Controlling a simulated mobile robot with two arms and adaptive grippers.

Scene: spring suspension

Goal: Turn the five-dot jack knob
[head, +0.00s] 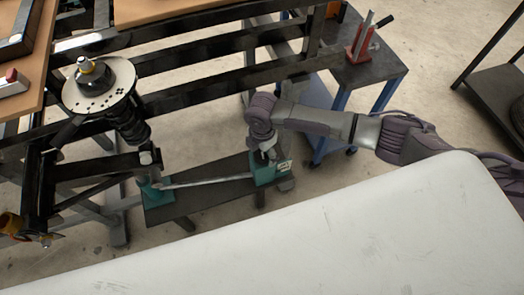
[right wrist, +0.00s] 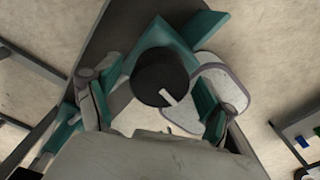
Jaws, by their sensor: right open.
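The jack is teal. One end block (head: 264,171) sits at the right end of a low dark bench, and a grey bar runs from it to another teal block (head: 155,190) at the left end. A small pale label (head: 284,166) is on the right block; its dots are too small to count. My right gripper (head: 268,154) points down over the right block and hides its top. In the right wrist view, a round black knob (right wrist: 160,76) with a white pointer mark lies between the open fingers of my right gripper (right wrist: 157,104). I cannot tell whether they touch it. My left gripper is not in view.
A black spring with a round perforated plate (head: 99,92) stands on a dark frame at left. A blue-legged cart (head: 372,72) with a red tool stands behind my right arm. A large pale surface (head: 330,235) fills the foreground. The low bench (head: 213,196) has bare room between the blocks.

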